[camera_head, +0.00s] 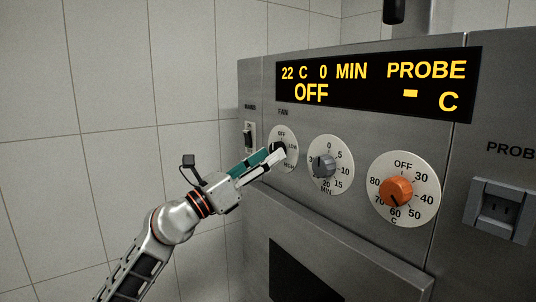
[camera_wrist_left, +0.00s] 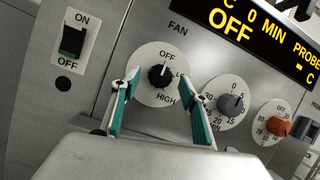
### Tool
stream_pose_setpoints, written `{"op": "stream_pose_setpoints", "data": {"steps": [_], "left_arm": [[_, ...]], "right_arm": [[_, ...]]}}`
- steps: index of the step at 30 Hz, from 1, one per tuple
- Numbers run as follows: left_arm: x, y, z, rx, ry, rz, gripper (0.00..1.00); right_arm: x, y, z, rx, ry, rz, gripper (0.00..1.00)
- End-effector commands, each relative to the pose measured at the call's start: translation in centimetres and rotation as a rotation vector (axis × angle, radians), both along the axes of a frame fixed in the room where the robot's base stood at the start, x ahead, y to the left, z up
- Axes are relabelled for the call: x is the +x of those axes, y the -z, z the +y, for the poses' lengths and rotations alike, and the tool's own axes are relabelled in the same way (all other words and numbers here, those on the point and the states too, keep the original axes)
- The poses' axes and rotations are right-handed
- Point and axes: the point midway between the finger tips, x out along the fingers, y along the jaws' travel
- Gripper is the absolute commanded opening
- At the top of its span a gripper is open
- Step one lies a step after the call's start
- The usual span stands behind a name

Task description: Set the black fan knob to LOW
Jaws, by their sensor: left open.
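The black fan knob (camera_wrist_left: 159,76) sits on a white round dial (camera_wrist_left: 160,58) under the word FAN, with OFF at the top, a partly hidden LOW at the right and HIGH below. Its white mark appears to point up toward OFF. In the head view the fan dial (camera_head: 283,135) shows behind my left gripper (camera_head: 276,156), whose fingertips partly cover the knob. In the left wrist view my left gripper (camera_wrist_left: 164,90) is open, its two fingers apart on either side of the knob's lower part. I cannot tell whether they touch it. My right gripper is not in view.
A grey minute knob (camera_head: 324,165) and an orange temperature knob (camera_head: 396,191) stand to the right. The display (camera_head: 375,85) reads 22 C, 0 MIN, OFF. A socket (camera_head: 500,210) is at far right.

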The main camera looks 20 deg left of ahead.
Motion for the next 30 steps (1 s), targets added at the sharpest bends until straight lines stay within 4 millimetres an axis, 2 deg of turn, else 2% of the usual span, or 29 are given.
{"op": "stream_pose_setpoints", "data": {"steps": [11,12,16,25,30], "left_arm": [[0.6,-0.3,-0.5,-0.001,0.001,0.0,0.45],[0.6,-0.3,-0.5,-0.001,0.001,0.0,0.39],[0.6,-0.3,-0.5,-0.001,0.0,0.001,0.06],[0.6,-0.2,-0.5,0.012,0.0,-0.009,0.06],[0.8,0.1,-0.3,0.059,-0.002,-0.045,0.06]], "right_arm": [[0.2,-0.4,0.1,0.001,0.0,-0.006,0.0],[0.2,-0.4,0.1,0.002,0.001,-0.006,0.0],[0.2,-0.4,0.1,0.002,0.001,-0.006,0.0],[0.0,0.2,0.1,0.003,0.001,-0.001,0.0],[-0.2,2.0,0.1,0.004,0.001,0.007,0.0]]}}
